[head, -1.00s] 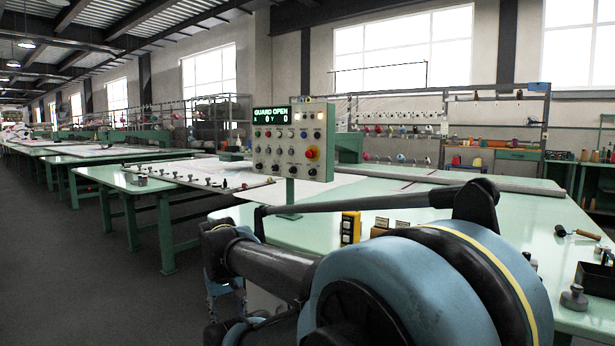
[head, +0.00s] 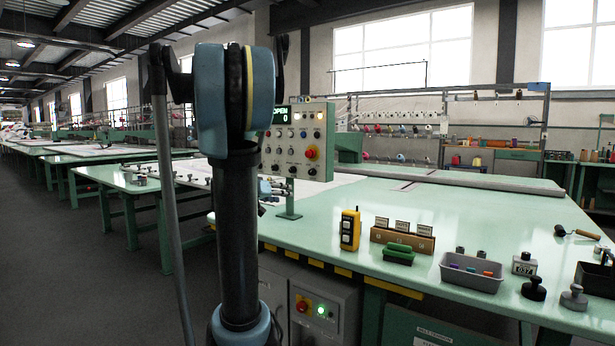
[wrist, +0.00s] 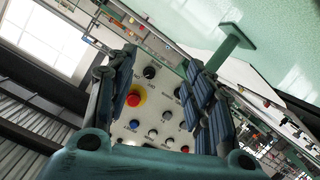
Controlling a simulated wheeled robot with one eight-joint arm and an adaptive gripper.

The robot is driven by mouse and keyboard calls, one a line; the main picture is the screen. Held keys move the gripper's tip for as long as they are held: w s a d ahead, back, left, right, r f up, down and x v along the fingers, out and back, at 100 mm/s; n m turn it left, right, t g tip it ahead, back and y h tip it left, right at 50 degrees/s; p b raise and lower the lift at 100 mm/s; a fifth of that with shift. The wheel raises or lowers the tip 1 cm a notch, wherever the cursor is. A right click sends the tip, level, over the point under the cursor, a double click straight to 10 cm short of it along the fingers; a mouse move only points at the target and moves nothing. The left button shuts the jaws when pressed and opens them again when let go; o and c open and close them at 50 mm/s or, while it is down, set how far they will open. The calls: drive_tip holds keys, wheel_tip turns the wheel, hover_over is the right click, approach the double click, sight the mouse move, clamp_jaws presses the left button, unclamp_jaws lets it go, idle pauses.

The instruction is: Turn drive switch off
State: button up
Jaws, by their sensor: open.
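The control panel (head: 319,165) stands on a post at the table's left edge, with rows of knobs and coloured buttons and a red emergency stop (head: 312,153). In the wrist view the panel face (wrist: 150,122) shows tilted between the fingers of my gripper (wrist: 160,62), which are apart and empty. The red stop on its yellow ring (wrist: 134,99) is near the left finger; a black knob (wrist: 150,72) is near the fingertips.
A cabinet (head: 338,310) under the table has a red-and-yellow switch and a lit green lamp. The green table (head: 450,215) holds a yellow pendant (head: 350,230), a card holder (head: 402,238), a grey bin (head: 472,272) and dark weights at right. Its middle is clear.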

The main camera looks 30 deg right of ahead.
sight(310, 172)
drive_tip(key=w+d+r+t+h, duration=0.1)
drive_tip(key=w+d+r+h, duration=0.2)
drive_tip(key=w+d+r, duration=0.3)
drive_tip(key=shift+m, duration=0.4)
drive_tip(key=x, duration=0.5)
drive_tip(key=w+f+x, duration=0.1)
drive_tip(key=x, duration=1.1)
drive_tip(key=shift+w+a+f, duration=0.2)
drive_tip(key=shift+a+f, duration=0.1)
drive_tip(key=shift+f, duration=0.15)
drive_tip(key=c, duration=1.1)
drive_tip(key=shift+o, duration=0.2)
drive_tip(key=shift+d, duration=0.1)
